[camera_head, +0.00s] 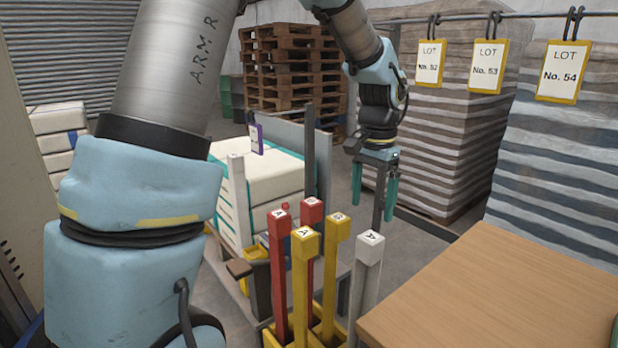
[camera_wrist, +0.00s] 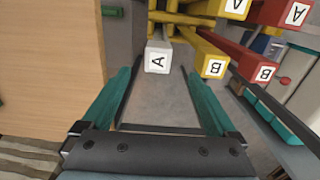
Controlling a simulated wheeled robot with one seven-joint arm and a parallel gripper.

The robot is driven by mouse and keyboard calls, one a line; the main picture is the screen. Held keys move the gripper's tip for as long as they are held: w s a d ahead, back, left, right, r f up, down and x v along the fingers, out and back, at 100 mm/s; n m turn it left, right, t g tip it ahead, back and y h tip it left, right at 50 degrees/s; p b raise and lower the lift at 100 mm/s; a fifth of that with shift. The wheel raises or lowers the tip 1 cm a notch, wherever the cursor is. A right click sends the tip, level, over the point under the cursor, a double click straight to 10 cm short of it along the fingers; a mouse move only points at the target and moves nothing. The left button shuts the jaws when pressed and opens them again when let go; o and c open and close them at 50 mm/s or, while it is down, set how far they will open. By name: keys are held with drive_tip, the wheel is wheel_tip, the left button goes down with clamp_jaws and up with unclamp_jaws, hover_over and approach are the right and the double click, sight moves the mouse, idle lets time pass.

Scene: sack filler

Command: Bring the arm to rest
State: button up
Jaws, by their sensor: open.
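My arm reaches from the left foreground up and over to the upper middle of the head view. My gripper (camera_head: 376,205) hangs there pointing down, its two green fingers apart with nothing between them. In the wrist view the gripper (camera_wrist: 168,90) is also open, with bare floor showing between its fingers. A grey-white post marked A (camera_head: 368,260) stands nearest to it, below and in front in the head view. In the wrist view that post (camera_wrist: 158,58) lies just beyond the fingertips. I cannot tell the exact gap.
Red posts (camera_head: 279,265) and yellow posts (camera_head: 301,285) stand upright in a yellow rack. A wooden table (camera_head: 490,290) fills the lower right. Wrapped stacks with tags LOT No. 52 (camera_head: 429,64), No. 53 (camera_head: 487,67) and No. 54 (camera_head: 562,72) stand behind. White sacks (camera_head: 270,170) lie stacked left of the gripper.

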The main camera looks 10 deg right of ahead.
drive_tip(key=s+a+n+t+p, duration=0.1)
drive_tip(key=s+a+n+p, duration=0.3)
drive_tip(key=a, duration=2.5)
drive_tip(key=n, duration=0.6)
drive_tip(key=shift+a+f+n+t, duration=0.2)
drive_tip(key=shift+a+n+t, duration=0.1)
drive_tip(key=shift+n, duration=0.1)
